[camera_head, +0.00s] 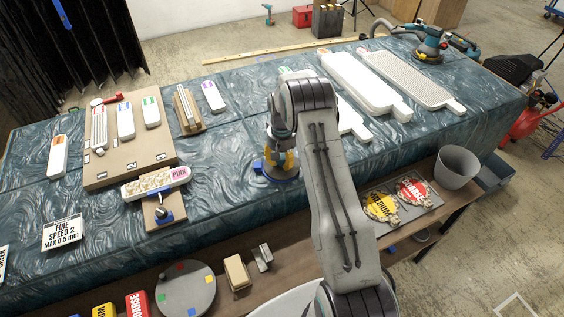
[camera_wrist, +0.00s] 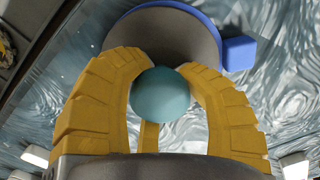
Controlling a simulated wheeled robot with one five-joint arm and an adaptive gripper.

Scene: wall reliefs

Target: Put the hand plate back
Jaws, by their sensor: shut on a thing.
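My gripper (camera_head: 283,160) has its yellow fingers closed around a round teal knob (camera_wrist: 162,95). The knob sits on a grey round plate with a blue tab, which I take to be the hand plate (camera_wrist: 160,35). In the head view the plate (camera_head: 275,177) is low over the blue-green covered table, its blue tab at the left. I cannot tell whether it touches the cover. My arm hides part of it. A larger grey disc (camera_head: 186,292) with coloured squares lies on the lower wooden shelf at the front.
A PINK-labelled block on a stand (camera_head: 157,195) is left of the gripper. White panels (camera_head: 370,85) lie behind right. A tray (camera_head: 402,203) with MEDIUM and COARSE discs and a grey bucket (camera_head: 456,167) are right.

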